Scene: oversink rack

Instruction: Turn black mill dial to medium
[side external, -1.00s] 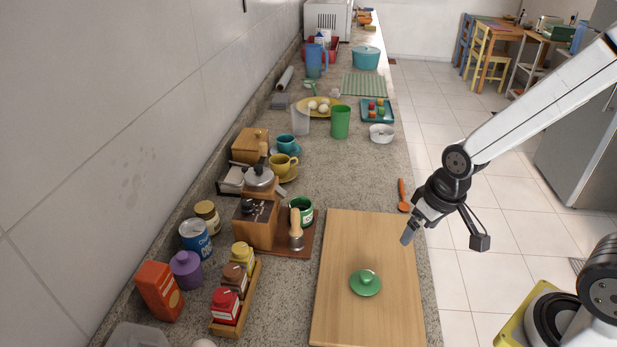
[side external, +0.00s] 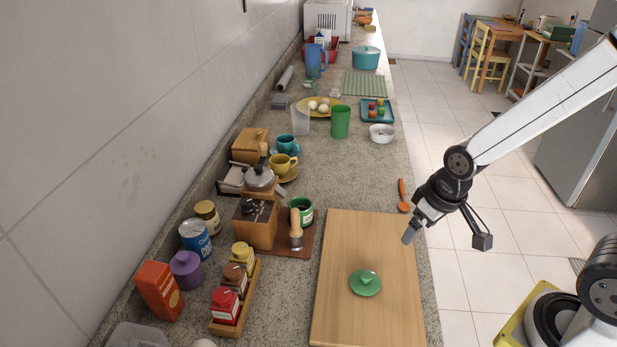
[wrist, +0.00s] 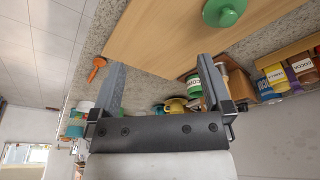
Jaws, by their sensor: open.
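The wooden mill (side external: 256,228) stands upright on a brown board on the left half of the counter in the side view. The black dial (side external: 249,207) is among small dark parts on its top; its setting is too small to read. My gripper (side external: 408,237) is over the right edge of the cutting board, well to the right of the mill and apart from it. In the wrist view my gripper (wrist: 160,62) has its two fingers spread with nothing held between them. The dial cannot be made out in the wrist view.
A cutting board (side external: 338,310) with a green lid (side external: 366,282) lies between my gripper and the mill. A wooden-handled tool (side external: 296,230) and a green can (side external: 301,210) stand right beside the mill. A moka pot (side external: 259,177) is behind; a jar rack (side external: 243,310) is in front.

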